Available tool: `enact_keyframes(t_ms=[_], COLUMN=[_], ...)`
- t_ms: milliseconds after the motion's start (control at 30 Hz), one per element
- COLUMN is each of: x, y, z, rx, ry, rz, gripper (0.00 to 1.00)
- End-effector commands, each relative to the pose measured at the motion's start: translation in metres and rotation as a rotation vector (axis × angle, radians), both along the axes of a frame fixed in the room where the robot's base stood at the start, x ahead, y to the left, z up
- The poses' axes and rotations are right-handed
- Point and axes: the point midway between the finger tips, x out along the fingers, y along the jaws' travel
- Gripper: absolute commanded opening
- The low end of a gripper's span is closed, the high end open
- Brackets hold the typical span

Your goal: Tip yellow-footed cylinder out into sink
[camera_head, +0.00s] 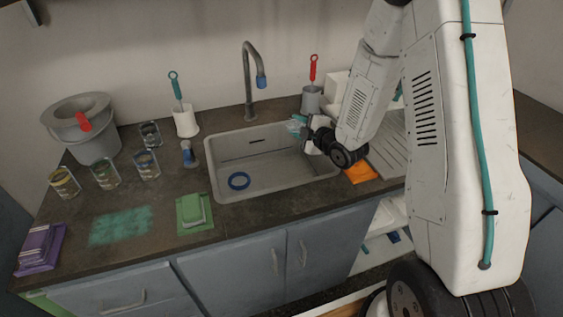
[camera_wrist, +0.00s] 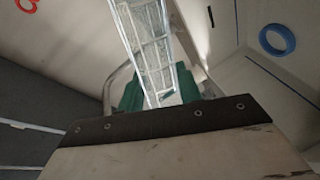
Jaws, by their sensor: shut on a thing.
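My gripper (camera_head: 303,130) is at the right end of the sink (camera_head: 262,160), above its back right part. In the wrist view, my gripper (camera_wrist: 158,92) has its green pads closed on a clear glass cylinder (camera_wrist: 150,45) with markings on its wall. The cylinder extends away toward the top of the picture. Its foot is not clearly visible, so I cannot tell the foot's colour. In the head view the cylinder is small and partly hidden by my gripper.
Several glass vessels (camera_head: 105,174) stand left of the sink, near a grey bucket (camera_head: 95,140). The faucet (camera_head: 249,80) rises behind the sink. Brushes in holders (camera_head: 186,122) flank it. A green cloth (camera_head: 195,214) lies in front; an orange cloth (camera_head: 360,172) lies right.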

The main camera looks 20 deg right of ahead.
Motion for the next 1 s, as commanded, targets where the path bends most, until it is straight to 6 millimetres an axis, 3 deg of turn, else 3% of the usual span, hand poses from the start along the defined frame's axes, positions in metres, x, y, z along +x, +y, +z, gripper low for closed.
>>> enact_keyframes(t_ms=[1000], x=[-0.0011], y=[0.0062], z=[-0.0087], rx=[-0.134], ry=[-0.030], rz=[0.002], gripper=[0.00])
